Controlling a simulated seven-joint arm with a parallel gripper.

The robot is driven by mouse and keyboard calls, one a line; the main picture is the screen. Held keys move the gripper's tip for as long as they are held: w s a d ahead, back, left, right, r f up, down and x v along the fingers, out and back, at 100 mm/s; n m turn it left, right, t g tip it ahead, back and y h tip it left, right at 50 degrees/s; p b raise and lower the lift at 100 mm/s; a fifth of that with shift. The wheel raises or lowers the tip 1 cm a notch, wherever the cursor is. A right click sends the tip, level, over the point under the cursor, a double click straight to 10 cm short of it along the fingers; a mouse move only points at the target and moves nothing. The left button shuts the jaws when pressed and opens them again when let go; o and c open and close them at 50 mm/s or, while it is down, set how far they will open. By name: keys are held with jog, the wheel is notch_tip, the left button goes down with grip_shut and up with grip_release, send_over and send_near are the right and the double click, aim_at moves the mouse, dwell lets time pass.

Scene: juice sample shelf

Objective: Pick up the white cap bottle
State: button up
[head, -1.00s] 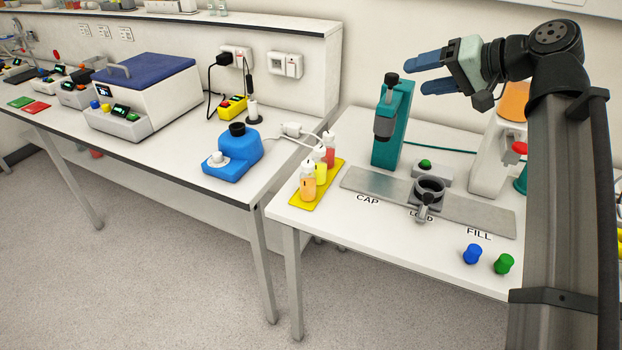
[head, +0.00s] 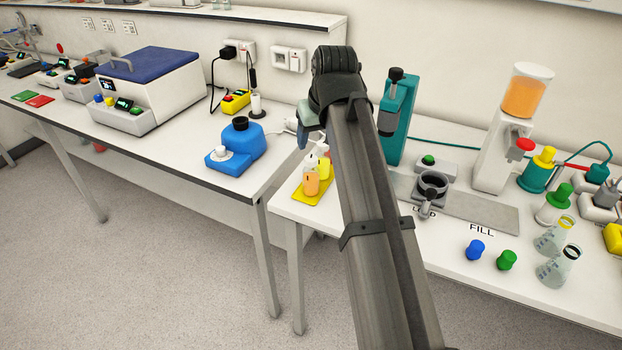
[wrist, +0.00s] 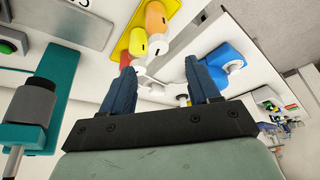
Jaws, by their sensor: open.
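Small juice bottles stand on a yellow tray (head: 314,196) at the left end of the right-hand table. In the head view the orange bottle (head: 311,179) is in front and the yellow bottle (head: 323,168) behind it, both with pale tops. In the wrist view several whitish caps (wrist: 160,47) show, and a red bottle (wrist: 126,59) stands partly behind a finger. My gripper (head: 306,135) is above and behind the tray, fingers pointing down, partly hidden by my arm. In the wrist view its blue fingers (wrist: 160,72) are apart with nothing held between them.
A teal capping press (head: 397,125) stands right of my arm. A blue device (head: 240,148) with a white knob sits on the left table. A metal plate with a holder (head: 431,187), a juice dispenser (head: 525,95), and loose blue (head: 475,250) and green (head: 507,260) caps lie farther right.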

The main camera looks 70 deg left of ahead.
aim_at(311, 159)
jog(key=x, duration=0.8)
jog(key=shift+a+x, duration=0.1)
jog(key=shift+x, duration=1.25)
jog(key=shift+a+x, duration=0.15)
jog(key=shift+x, duration=1.2)
jog(key=shift+w+r, duration=0.1)
jog(key=shift+w, duration=0.05)
jog(key=shift+c, duration=0.3)
jog(key=c, duration=0.8)
